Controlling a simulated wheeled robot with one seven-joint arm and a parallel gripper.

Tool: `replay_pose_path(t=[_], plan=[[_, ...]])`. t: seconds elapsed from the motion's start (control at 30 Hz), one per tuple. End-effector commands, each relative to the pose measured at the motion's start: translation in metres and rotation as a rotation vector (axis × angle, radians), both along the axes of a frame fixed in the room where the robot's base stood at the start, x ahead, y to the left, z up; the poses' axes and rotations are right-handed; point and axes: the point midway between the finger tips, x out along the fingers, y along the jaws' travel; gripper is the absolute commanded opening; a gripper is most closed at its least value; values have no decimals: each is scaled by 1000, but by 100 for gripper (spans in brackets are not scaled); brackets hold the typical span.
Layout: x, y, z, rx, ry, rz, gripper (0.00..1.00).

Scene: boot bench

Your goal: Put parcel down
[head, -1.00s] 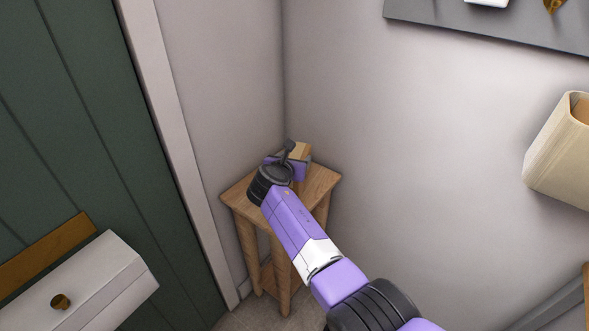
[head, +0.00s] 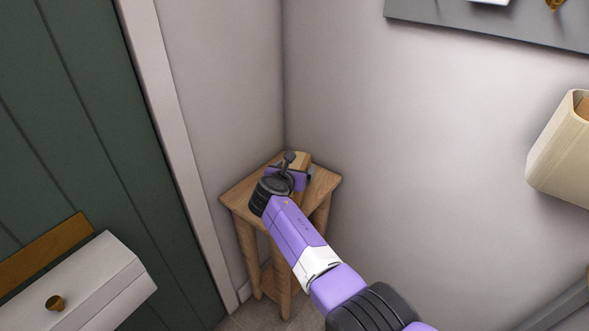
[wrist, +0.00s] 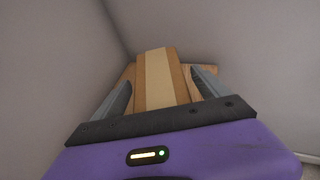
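The parcel (wrist: 160,80) is a tan box with a paler stripe along its top. In the wrist view it lies between my two fingers, over the wooden stool top (wrist: 205,73). My gripper (wrist: 161,78) looks open, with a narrow gap at each side of the parcel. In the head view my gripper (head: 294,176) is low over the small wooden stool (head: 237,197) in the corner. Only part of the parcel (head: 303,159) shows there behind it, apparently resting on the stool. The contact underneath is hidden.
Walls meet close behind the stool. A green door (head: 75,130) with a pale frame stands at left, and a white box-like piece with a brass knob (head: 75,285) is at lower left. A beige holder (head: 562,150) is on the right wall.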

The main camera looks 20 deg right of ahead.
Motion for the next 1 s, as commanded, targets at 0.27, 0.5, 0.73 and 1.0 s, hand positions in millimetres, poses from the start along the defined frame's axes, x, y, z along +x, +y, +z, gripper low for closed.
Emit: replay_pose_path(t=[0.27, 0.5, 0.73, 1.0], plan=[[-10, 7, 9, -1, 0, 0, 85], [-40, 25, 23, -1, -1, 2, 85], [-71, 44, 37, 1, 0, 2, 85], [-92, 57, 47, -1, -1, 1, 85]])
